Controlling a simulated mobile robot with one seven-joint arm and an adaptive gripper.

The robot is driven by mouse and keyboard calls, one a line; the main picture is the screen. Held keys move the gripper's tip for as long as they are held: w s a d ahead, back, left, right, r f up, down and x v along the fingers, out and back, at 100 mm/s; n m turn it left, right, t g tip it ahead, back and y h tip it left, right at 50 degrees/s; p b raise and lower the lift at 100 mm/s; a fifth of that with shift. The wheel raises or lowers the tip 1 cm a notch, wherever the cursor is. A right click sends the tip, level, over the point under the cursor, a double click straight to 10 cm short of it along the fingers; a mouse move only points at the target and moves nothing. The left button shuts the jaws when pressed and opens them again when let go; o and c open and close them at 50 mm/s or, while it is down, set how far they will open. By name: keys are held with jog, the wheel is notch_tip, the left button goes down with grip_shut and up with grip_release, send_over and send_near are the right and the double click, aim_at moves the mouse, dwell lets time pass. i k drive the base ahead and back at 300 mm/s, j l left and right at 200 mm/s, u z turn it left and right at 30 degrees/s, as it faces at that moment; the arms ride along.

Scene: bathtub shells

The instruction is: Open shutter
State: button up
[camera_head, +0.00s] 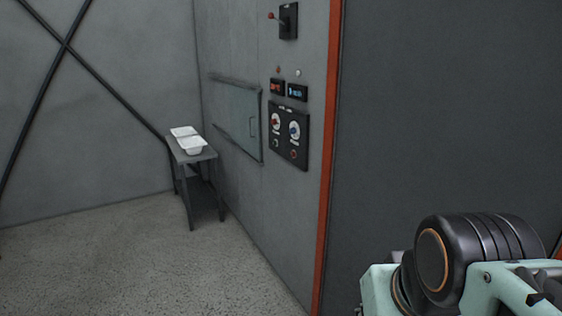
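A pale grey-green shutter panel (236,117) sits in the grey wall, between an upper and a lower rail. It has a small handle (252,127) near its right edge. The panel covers the wall area between the rails, and I cannot tell whether any gap shows behind it. Part of my arm shows at the lower right, well apart from the shutter. My gripper is not in view.
A control panel (289,153) with dials, small displays (297,91) and a red-knobbed lever (287,21) is right of the shutter. A small dark table (183,155) with white bathtub shells (190,143) stands left. An orange edge (328,170) borders a dark wall. Floor is clear in front.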

aim_at(245, 104)
jog(key=i+j+u, duration=0.15)
jog(key=i+u, duration=0.15)
jog(key=i, duration=0.2)
jog(key=i+u, duration=0.3)
jog(key=i, duration=1.4)
jog(key=i+j+z, duration=0.1)
jog(key=i, duration=0.5)
jog(key=i+j+z, duration=0.1)
jog(key=i, duration=0.45)
jog(key=i+j+z, duration=0.25)
jog(key=i, duration=0.25)
jog(key=i+j+z, duration=0.25)
jog(key=i+j, duration=0.15)
jog(key=j, duration=0.2)
jog(key=i+l, duration=0.1)
jog(key=l, duration=0.25)
jog(key=z, duration=0.05)
